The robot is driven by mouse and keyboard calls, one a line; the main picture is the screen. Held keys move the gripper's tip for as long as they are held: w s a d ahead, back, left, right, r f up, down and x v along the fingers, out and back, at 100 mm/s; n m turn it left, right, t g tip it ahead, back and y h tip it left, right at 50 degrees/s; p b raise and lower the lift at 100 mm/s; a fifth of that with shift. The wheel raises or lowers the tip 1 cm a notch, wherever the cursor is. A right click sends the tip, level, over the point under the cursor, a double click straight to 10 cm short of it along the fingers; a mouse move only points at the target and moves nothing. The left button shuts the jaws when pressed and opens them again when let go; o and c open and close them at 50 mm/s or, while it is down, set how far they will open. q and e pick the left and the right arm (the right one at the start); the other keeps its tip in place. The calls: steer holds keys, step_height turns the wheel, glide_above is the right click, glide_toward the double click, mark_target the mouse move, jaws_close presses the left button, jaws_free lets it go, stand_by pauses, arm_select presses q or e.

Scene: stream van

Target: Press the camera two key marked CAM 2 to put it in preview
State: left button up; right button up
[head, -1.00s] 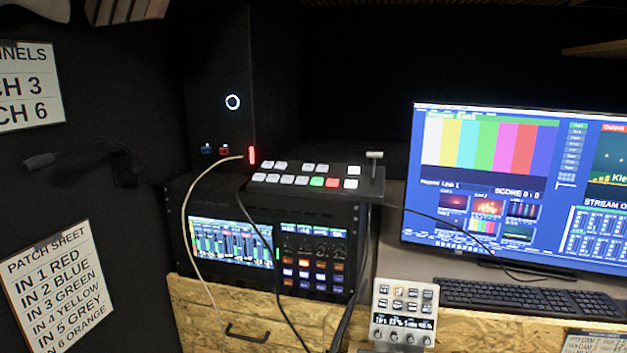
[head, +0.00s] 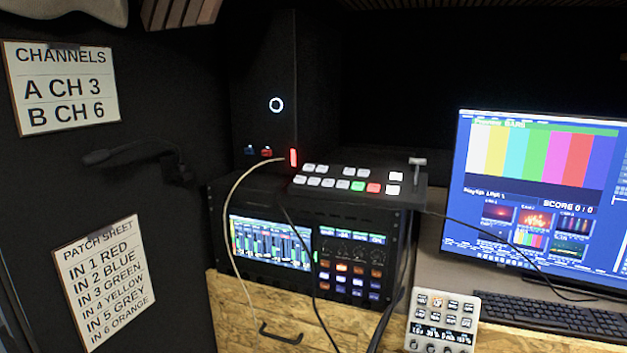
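A dark video switcher (head: 330,205) with two rows of keys lies on top of the rack unit. Most of its keys are white, one key is green (head: 358,186) and the one to its right is red (head: 374,188). The key labels are too small to read, so I cannot tell which is CAM 2. A T-shaped lever (head: 417,170) stands at its right end. The monitor (head: 540,200) shows color bars in its upper pane and small camera tiles below. Neither of my grippers is in view.
The rack (head: 308,250) below has a lit screen and a button panel. A white keypad (head: 443,318) and a black keyboard (head: 550,317) are at the lower right. Cables hang over the switcher's left end and the rack front. Two signs, channels (head: 64,88) and patch sheet (head: 104,280), hang at left.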

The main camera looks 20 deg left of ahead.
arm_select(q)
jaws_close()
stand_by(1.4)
